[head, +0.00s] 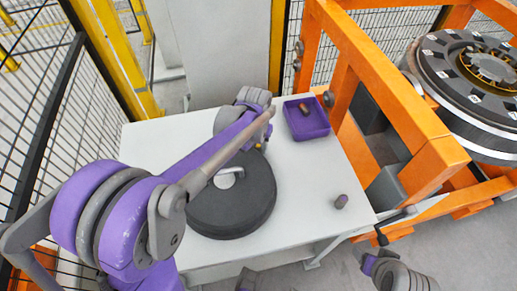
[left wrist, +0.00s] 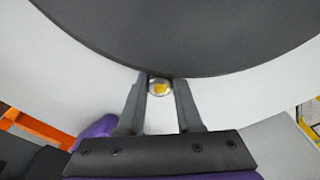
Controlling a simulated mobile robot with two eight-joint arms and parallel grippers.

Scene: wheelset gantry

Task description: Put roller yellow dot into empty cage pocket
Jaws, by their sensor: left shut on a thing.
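My left gripper (left wrist: 160,85) is shut on a small roller whose round end shows a yellow dot (left wrist: 159,87). In the left wrist view the roller sits between the fingertips, by the dark disc's rim. In the head view my left arm reaches across the white table, and a small yellowish spot (head: 258,146) shows by the disc; the fingers are mostly hidden there. My right gripper cannot be made out; only part of that arm shows at lower right.
The white table (head: 300,235) carries a large dark disc (head: 235,215) with a light handle, a purple tray (head: 307,132) holding a brownish piece, and a loose roller-like piece (head: 341,201). An orange frame (head: 405,115) stands along the right edge. Wire fencing rises at left.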

